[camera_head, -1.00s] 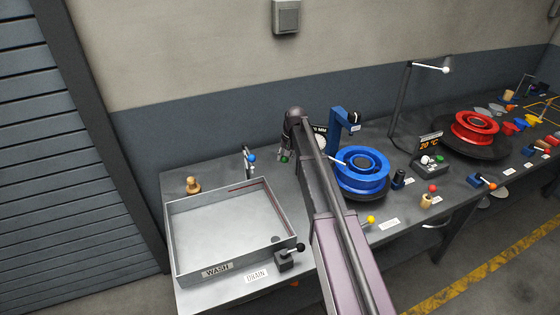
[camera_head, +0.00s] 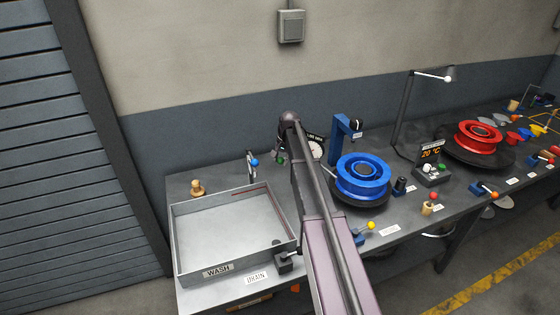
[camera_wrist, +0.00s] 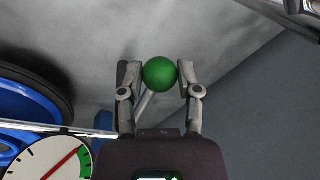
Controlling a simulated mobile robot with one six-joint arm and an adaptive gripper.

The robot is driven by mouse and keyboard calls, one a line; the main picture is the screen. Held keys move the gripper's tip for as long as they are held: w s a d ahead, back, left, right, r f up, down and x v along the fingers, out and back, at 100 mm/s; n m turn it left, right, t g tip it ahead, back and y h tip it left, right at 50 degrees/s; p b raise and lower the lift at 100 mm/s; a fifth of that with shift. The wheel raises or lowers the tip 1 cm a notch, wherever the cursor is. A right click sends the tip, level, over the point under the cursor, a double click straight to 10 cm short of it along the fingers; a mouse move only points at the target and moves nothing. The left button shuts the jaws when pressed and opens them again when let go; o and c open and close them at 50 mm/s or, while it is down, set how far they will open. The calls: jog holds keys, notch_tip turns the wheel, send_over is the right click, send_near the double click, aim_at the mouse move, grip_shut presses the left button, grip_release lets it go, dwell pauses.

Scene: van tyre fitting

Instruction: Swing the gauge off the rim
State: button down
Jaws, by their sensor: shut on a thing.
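The gauge has a round white dial (camera_head: 316,150) with a dark label above it, partly behind my arm. In the wrist view the dial (camera_wrist: 48,162) shows a red needle and a green band at lower left. My gripper (camera_wrist: 160,76) is shut on a green ball knob (camera_wrist: 160,70) on a thin pale rod. The blue rim (camera_head: 362,175) sits on a dark round base just right of my arm; its edge also shows in the wrist view (camera_wrist: 25,118). A pale rod end shows beside the rim's left edge; whether it touches is unclear.
A blue post (camera_head: 338,140) stands behind the rim. The wash tray (camera_head: 236,267) is left of my arm, with a tap (camera_head: 252,163) at its back. A lamp (camera_head: 405,110), temperature display (camera_head: 431,153) and red rim (camera_head: 476,136) are to the right.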

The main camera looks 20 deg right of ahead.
jog(key=shift+w+a, duration=0.15)
jog(key=shift+w, duration=0.05)
jog(key=shift+c, duration=1.8)
grip_release()
jog(key=shift+o, duration=0.3)
jog(key=shift+s, duration=0.1)
jog(key=s+a+n, duration=0.3)
jog(key=s+a, duration=0.1)
jog(key=s, duration=0.7)
jog(key=s+a+n+g+h, duration=0.1)
jog(key=s+a, duration=0.4)
jog(key=s, duration=0.6)
jog(key=s+a+n, duration=0.4)
jog(key=s+a, duration=0.1)
jog(key=s, duration=0.7)
jog(key=shift+f+n+h, duration=0.15)
jog(key=shift+n+h, duration=0.15)
jog(key=shift+w, duration=0.1)
